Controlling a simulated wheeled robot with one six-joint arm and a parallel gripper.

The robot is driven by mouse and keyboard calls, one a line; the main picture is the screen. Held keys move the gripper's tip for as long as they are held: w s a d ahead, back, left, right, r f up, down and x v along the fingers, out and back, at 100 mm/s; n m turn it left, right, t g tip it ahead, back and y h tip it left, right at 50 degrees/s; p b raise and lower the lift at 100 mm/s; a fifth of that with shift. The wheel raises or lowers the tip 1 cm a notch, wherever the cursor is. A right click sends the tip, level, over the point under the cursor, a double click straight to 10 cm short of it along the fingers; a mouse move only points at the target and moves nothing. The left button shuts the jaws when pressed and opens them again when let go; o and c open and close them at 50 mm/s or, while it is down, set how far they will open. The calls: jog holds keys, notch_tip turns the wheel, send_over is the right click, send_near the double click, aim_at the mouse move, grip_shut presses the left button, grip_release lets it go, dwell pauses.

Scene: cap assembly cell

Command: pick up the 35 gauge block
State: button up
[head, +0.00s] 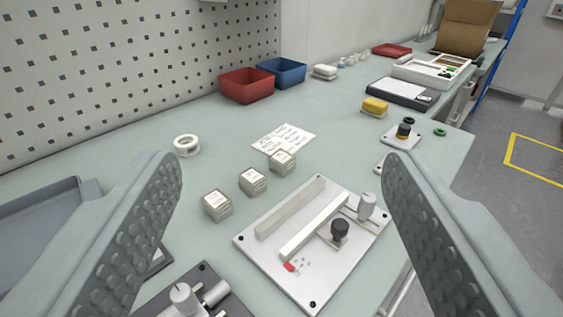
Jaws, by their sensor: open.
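Three small beige gauge blocks with white labels stand in a slanting row on the pale green bench: a near block (217,205), a middle block (252,181) and a far block (282,161). Their label print is too small to read, so I cannot tell which is the 35 gauge block. My gripper (285,182) is open, its two ridged grey fingers wide apart at the left and right of the view. Nothing is between the fingertips in its grip. The blocks show beyond and between the fingers, apart from them.
A white fixture plate (335,285) with bars and a black knob lies right of the blocks. A printed sheet (284,138) lies behind them. A tape roll (187,145), red bin (246,85) and blue bin (282,72) stand farther back. A grey tray (45,212) is at left.

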jog(key=shift+c, duration=0.5)
jog(key=shift+c, duration=0.5)
jog(key=n+g+y, duration=0.3)
jog(key=n+g, duration=0.6)
jog(key=g, duration=0.5)
send_over(282, 157)
jog(key=s+d, duration=0.4)
jog(key=s, duration=0.2)
notch_tip(282, 157, down, 6)
jog(key=r, duration=0.1)
jog(key=x, duration=1.2)
jog(key=d+x, duration=0.1)
jog(key=x, duration=0.5)
jog(key=shift+w, duration=0.2)
grip_shut()
